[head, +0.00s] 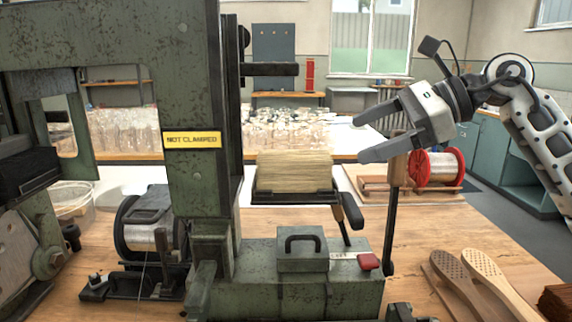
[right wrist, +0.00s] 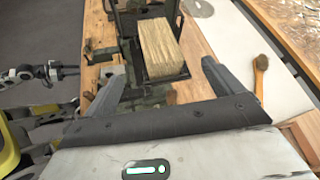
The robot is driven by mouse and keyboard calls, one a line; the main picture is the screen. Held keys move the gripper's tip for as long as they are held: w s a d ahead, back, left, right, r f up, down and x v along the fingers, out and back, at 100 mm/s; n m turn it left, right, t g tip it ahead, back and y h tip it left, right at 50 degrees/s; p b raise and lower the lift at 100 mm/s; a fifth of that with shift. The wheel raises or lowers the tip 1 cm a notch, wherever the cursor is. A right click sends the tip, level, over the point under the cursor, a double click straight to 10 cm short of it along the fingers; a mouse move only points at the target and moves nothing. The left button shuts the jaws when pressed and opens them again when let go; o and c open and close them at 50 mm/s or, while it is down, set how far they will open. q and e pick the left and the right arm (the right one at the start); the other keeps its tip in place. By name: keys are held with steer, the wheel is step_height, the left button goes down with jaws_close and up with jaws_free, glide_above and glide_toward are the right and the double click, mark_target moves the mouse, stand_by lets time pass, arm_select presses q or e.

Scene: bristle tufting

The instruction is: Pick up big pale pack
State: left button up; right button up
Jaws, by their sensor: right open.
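The big pale pack (head: 293,171) is a block of straw-coloured bristle lying on a dark tray (head: 268,198) of the green machine. In the right wrist view the pack (right wrist: 157,47) lies ahead of and between my open fingers, still apart from them. My right gripper (head: 358,138) is open and empty, to the right of the pack and a little higher in the head view. It also shows in the right wrist view (right wrist: 165,80). My left gripper is not in view in the head view.
The green machine (head: 195,100) has an upright column with a "NOT CLAMPED" sign (head: 191,139) left of the pack. A lever with a dark handle (head: 352,211) stands close right of the tray. A red spool (head: 437,169) and wooden brush backs (head: 483,275) are at right.

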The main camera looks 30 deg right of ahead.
mark_target(306, 156)
steer(key=p+x, duration=0.1)
steer(key=x, duration=0.5)
steer(key=shift+a+r+p, duration=0.1)
steer(key=shift+p, duration=0.3)
steer(key=shift+w+a, duration=0.15)
steer(key=shift+w+a+f+p, duration=0.3)
steer(key=shift+p, duration=0.1)
steer(key=shift+w+a+f+p, duration=0.15)
steer(key=shift+w+a+p, duration=0.45)
steer(key=shift+p, duration=0.45)
steer(key=shift+p+x, duration=1.05)
steer(key=shift+x, duration=0.05)
steer(key=shift+w+a+f, duration=0.2)
steer(key=shift+f, duration=0.25)
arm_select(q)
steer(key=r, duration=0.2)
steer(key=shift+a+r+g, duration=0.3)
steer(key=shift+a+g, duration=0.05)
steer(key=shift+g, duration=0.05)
arm_select(e)
steer(key=shift+c, duration=0.2)
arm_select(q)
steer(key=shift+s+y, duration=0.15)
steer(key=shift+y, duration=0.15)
arm_select(e)
steer(key=c, duration=1.2)
